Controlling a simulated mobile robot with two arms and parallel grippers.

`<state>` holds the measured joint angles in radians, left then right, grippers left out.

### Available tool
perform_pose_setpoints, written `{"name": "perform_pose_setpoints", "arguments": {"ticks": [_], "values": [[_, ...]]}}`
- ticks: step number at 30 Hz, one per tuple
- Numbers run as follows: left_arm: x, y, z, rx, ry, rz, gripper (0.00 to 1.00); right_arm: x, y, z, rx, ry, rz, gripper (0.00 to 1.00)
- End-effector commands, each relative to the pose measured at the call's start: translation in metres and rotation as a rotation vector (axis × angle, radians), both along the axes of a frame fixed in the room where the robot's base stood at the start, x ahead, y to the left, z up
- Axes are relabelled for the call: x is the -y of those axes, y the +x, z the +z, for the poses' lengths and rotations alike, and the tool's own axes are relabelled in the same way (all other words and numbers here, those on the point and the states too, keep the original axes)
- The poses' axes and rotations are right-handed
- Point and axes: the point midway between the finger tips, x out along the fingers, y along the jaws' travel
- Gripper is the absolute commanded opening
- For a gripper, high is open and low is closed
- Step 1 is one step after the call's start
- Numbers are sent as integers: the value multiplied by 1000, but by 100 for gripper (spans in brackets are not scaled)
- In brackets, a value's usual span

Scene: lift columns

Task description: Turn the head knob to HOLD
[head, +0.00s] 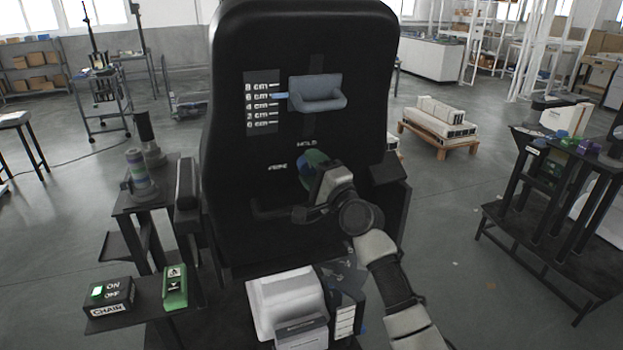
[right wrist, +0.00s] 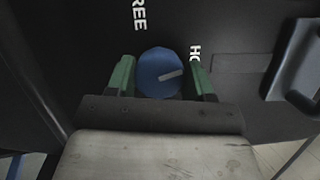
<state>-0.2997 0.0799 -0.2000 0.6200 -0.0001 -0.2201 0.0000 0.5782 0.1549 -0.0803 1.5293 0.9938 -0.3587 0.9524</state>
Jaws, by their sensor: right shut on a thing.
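The head knob (right wrist: 155,70) is a blue, many-sided dial with a pale pointer line, on a black panel (head: 240,190). My right gripper (right wrist: 163,80) has its green fingers closed on opposite sides of it; in the head view the gripper (head: 312,163) hides most of the knob. In the right wrist view the pointer aims right and slightly up, roughly toward the HOLD label (right wrist: 195,53), partly hidden by a finger. The FREE label (right wrist: 138,14) is at the top. The HOLD label also shows above the knob in the head view (head: 307,144). My left gripper is not in view.
A grey headrest-like block (head: 317,93) sits above, beside a centimetre scale (head: 262,100). An ON/OFF chair box (head: 109,297) and a green switch box (head: 175,288) are at lower left. A dark bench (head: 530,225) stands at right, with open floor before it.

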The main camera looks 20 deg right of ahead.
Motion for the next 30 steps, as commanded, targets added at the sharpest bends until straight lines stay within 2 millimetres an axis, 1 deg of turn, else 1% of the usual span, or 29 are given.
{"name": "perform_pose_setpoints", "arguments": {"ticks": [1, 3, 12, 19, 30], "values": [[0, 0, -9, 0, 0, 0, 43, 0, 0, -5, -2, 38, 11, 29], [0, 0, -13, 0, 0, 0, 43, 0, 0, -5, -5, 91, 27, 29], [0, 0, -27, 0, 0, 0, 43, 0, 0, -3, -11, 255, 79, 29], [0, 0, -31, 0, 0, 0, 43, 0, 0, -3, -14, 311, 97, 29], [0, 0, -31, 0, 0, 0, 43, 0, 0, -2, -16, 325, 102, 29]]}}
